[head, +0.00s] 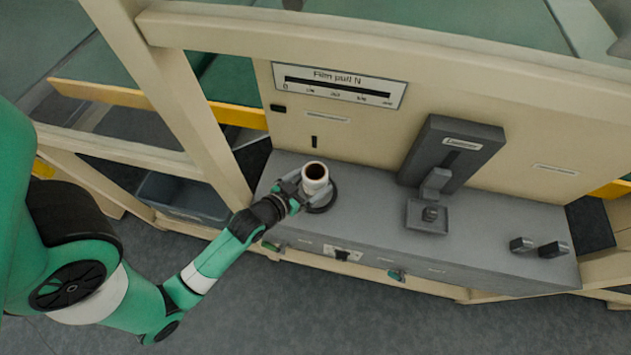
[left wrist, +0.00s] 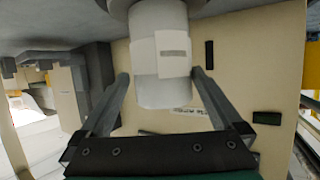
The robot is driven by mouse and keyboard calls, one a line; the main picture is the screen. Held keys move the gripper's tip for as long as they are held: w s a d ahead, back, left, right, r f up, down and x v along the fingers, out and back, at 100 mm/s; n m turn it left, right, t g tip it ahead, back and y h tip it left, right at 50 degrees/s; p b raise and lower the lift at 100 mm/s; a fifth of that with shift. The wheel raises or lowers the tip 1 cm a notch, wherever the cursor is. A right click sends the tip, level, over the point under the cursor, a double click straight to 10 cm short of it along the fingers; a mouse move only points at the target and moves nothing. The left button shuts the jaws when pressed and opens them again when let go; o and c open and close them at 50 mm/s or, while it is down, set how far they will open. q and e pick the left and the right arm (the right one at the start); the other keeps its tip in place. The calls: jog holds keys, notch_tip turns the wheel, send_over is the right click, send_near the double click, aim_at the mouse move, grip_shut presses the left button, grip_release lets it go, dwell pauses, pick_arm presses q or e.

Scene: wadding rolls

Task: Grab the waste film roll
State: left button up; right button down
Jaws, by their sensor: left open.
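The waste film roll (head: 315,176) is a white upright cylinder with a dark brown open core. It stands on a dark round base (head: 322,205) at the left end of the grey bench. In the left wrist view the roll (left wrist: 160,62) appears inverted, with a pale label on its side. My left gripper (head: 303,187) is at the roll from the left. In the left wrist view its open fingers (left wrist: 160,76) lie one on each side of the roll, with a narrow gap showing. My right gripper is not in view.
The grey bench (head: 450,255) runs along a beige panel with a film-pull scale sign (head: 340,86). A dark upright device (head: 450,150) stands mid-bench. A beige post (head: 195,105) rises close behind my left arm.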

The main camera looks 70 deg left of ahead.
aim_at(321, 173)
pick_arm(q)
jog(key=b+x, duration=0.2)
jog(key=x, duration=0.3)
jog(key=shift+w+a, duration=0.1)
jog(key=shift+a, duration=0.15)
jog(key=c, duration=1.2)
jog(key=shift+c, duration=0.7)
jog(key=shift+r, duration=0.1)
